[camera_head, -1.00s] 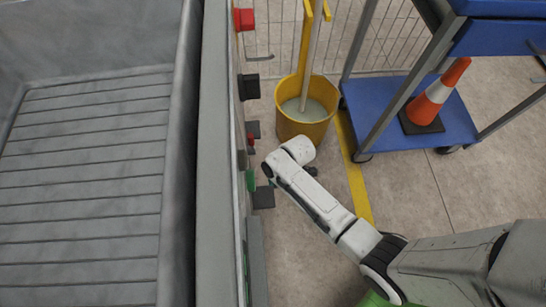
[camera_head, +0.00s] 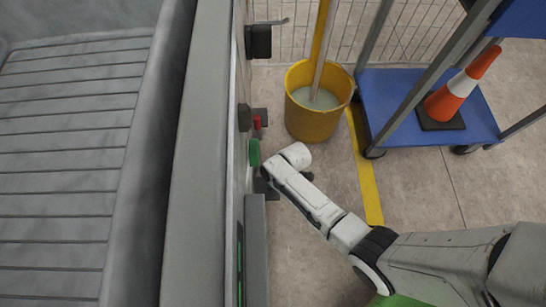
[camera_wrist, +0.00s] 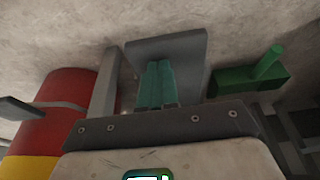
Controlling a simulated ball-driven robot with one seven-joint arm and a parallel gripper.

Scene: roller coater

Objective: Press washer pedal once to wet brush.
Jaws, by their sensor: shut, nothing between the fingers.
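Several small fittings stick out low on the side of the grey machine: a green part (camera_head: 254,152), a red part (camera_head: 257,122) and dark pads (camera_head: 265,188). I cannot tell for sure which is the washer pedal, and the brush is not identifiable. In the head view my arm reaches down beside the green part and hides my fingertips. In the wrist view my gripper (camera_wrist: 158,84) shows two teal fingers shut together and empty. A grey plate (camera_wrist: 192,45) lies just beyond them; contact cannot be told. A green block with a peg (camera_wrist: 246,78) is to their right.
A yellow bucket (camera_head: 316,121) with a mop handle stands beyond my arm. A blue cart (camera_head: 390,100) carries an orange-and-white cone (camera_head: 460,88). A red and yellow round object (camera_wrist: 58,105) is at left in the wrist view.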

